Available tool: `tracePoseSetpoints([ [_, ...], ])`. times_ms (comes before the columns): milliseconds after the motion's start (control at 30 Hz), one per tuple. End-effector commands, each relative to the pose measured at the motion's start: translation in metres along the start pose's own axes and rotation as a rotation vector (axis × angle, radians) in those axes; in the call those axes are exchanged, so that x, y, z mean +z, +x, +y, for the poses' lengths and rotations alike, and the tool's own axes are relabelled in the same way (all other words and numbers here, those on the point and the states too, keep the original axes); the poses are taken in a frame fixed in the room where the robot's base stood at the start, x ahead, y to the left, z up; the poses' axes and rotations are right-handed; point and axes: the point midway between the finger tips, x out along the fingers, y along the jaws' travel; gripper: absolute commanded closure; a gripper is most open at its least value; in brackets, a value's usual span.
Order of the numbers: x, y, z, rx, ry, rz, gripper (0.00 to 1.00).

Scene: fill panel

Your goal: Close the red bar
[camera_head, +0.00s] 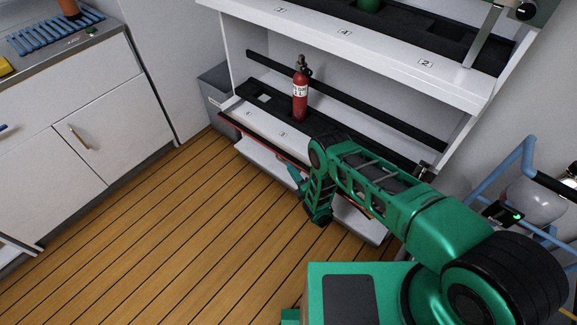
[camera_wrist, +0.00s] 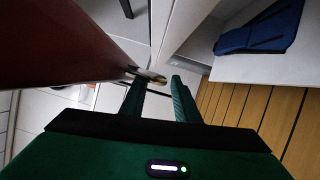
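The red bar (camera_head: 268,136) runs along the front edge of the lower shelf of the white rack, and my arm hides its right part. In the head view my gripper (camera_head: 296,178) is low in front of the shelf, partly hidden by my arm.
A red fire extinguisher (camera_head: 300,92) stands upright on the lower shelf (camera_head: 262,122). A grey bin (camera_head: 216,85) is left of the rack. White cabinets (camera_head: 85,125) stand at the left, and a blue-framed cart (camera_head: 490,178) at the right. The wooden floor (camera_head: 170,235) is clear at left.

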Motion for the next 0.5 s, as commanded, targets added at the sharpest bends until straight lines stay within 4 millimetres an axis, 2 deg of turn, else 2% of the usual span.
tracePoseSetpoints([
  [200,0.000,0.022,0.000,0.001,0.000,0.001,0.71],
  [500,0.000,0.027,0.000,0.001,0.000,0.000,0.71],
])
